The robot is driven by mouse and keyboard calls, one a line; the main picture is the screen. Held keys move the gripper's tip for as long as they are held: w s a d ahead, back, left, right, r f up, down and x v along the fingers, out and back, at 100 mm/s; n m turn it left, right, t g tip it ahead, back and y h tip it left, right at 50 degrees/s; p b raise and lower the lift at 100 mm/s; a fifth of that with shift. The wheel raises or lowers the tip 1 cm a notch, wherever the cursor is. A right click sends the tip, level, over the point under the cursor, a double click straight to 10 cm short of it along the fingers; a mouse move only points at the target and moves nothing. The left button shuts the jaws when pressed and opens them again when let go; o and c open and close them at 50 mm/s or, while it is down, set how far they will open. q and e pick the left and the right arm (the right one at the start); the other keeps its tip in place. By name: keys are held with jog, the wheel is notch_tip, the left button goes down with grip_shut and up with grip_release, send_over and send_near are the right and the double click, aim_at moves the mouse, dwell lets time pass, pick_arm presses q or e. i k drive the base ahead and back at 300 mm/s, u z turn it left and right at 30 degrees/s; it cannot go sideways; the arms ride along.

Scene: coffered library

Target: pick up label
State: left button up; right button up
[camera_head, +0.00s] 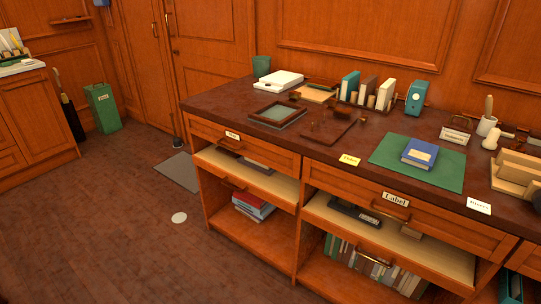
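Several label-like cards show on the desk. A white label (395,199) with dark lettering that reads "Label" is on the front of the right drawer, just above its handle. A small yellow card (349,160) lies at the front edge of the dark desktop. A white card (479,206) with writing too small to read lies at the front edge further right. A small white tag (232,135) is on the left drawer front. Neither of my grippers is in view.
The desk (222,98) carries a green mat (385,152) with a blue book (420,153), a row of upright books (385,94) and a tray (327,131). Open shelves below hold books. A green bin (102,108) stands at the left. The floor in front is mostly clear.

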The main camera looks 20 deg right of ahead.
aim_at(348, 160)
jog(key=u, duration=1)
jog(key=i, duration=1)
jog(key=z, duration=0.9)
